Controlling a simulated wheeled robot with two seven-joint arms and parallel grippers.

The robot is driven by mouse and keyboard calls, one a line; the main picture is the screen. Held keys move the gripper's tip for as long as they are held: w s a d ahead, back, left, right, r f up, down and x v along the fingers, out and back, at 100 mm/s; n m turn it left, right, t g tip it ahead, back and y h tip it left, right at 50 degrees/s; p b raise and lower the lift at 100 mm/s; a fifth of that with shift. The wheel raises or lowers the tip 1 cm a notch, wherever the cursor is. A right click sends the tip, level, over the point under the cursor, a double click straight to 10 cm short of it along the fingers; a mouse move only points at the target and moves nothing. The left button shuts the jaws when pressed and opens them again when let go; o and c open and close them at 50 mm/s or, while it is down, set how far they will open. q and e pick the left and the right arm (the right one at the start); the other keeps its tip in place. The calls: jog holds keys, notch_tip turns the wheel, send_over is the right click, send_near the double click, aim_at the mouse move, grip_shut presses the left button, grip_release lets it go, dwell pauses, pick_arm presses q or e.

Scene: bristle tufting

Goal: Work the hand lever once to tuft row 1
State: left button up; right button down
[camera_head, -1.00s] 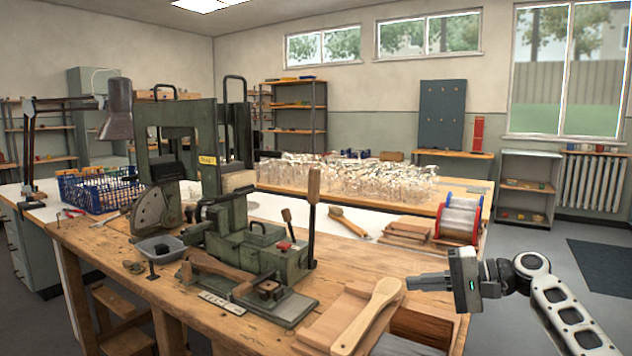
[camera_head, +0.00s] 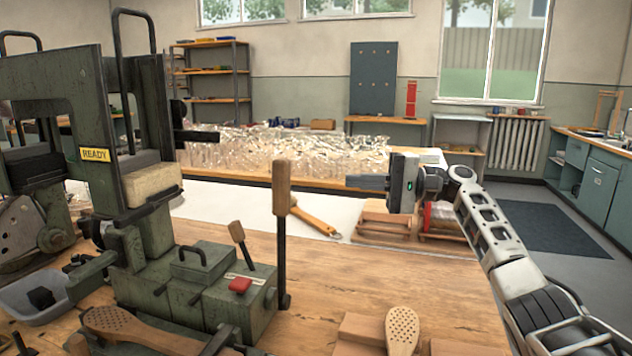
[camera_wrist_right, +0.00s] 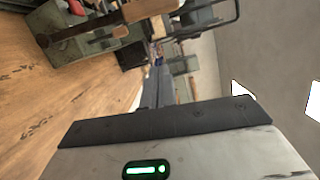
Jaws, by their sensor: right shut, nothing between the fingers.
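The hand lever (camera_head: 282,225) stands upright at the right side of the green tufting machine (camera_head: 190,290), with a wooden grip (camera_head: 282,187) on top. My right gripper (camera_head: 350,182) is shut and empty, level with the wooden grip and to its right in the head view, with a gap between them in that picture. In the right wrist view, the shut fingers (camera_wrist_right: 155,92) point toward the machine, and the wooden grip (camera_wrist_right: 150,9) crosses the top edge. A drilled brush blank (camera_head: 115,322) lies at the machine's front. A yellow sign reads READY (camera_head: 94,154). My left gripper is out of view.
A red button (camera_head: 240,285) and a short wood-topped lever (camera_head: 238,235) sit on the machine near the hand lever. A hand brush (camera_head: 315,220) lies behind. Another drilled blank (camera_head: 402,328) rests on wooden blocks at the front.

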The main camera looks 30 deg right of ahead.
pick_arm(q)
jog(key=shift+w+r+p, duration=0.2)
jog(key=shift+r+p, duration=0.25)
jog(key=shift+p, duration=0.55)
pick_arm(e)
jog(key=w+a, duration=0.3)
jog(key=a, duration=0.8)
jog(key=shift+r, duration=0.3)
jog(key=shift+a, duration=0.1)
